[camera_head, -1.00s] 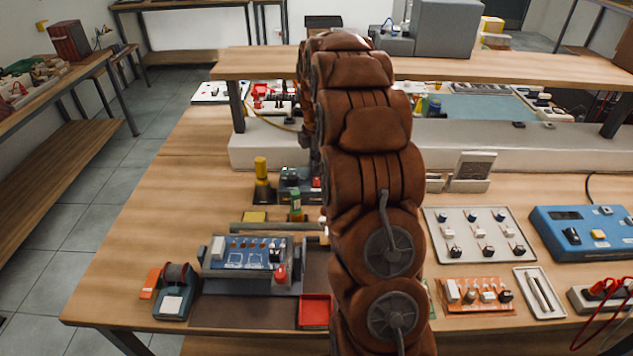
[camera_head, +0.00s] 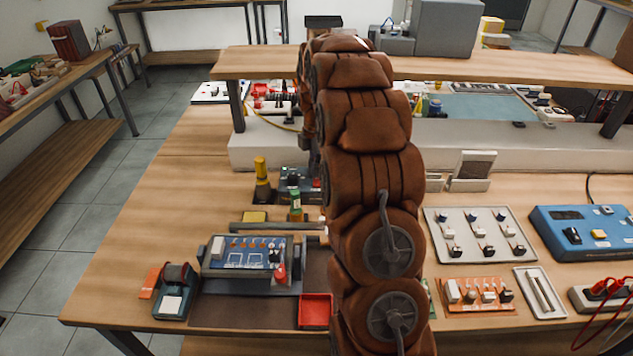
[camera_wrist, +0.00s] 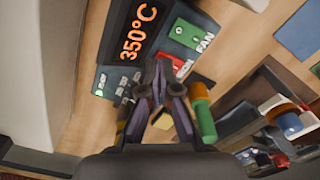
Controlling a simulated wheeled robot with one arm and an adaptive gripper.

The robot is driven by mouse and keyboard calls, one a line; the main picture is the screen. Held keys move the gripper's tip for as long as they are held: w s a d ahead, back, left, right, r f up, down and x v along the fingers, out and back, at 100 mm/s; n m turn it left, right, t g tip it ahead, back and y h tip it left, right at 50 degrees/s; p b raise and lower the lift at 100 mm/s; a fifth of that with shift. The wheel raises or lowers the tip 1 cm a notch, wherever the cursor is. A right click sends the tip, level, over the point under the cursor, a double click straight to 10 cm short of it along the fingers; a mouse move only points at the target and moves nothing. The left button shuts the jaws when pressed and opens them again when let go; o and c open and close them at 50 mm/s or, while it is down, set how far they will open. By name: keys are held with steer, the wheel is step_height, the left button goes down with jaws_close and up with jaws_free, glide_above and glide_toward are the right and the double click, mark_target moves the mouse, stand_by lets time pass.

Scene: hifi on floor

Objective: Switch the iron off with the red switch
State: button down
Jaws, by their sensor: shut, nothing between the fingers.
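The soldering station has a dark panel with a glowing 350°C display (camera_wrist: 140,32) in the wrist view. Beside the display are a green switch marked FAN (camera_wrist: 192,36) and a red switch (camera_wrist: 177,66) with partly covered lettering. My gripper (camera_wrist: 160,68) is shut and empty, its tips overlapping the red switch's left part in the picture. I cannot tell whether they touch it. In the head view the station (camera_head: 293,182) stands behind the green-topped bottle, partly hidden by my arm; my gripper is hidden there.
A circuit board in a holder (camera_head: 245,254), a solder spool (camera_head: 176,280) and a red tray (camera_head: 315,311) lie nearer. A raised shelf (camera_head: 250,65) spans the back.

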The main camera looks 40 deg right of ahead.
mark_target(317, 179)
steer(key=shift+f+b, duration=0.35)
steer(key=shift+f, duration=0.5)
stand_by(0.6)
steer(key=shift+r+p, duration=0.65)
steer(key=shift+r, duration=2.9)
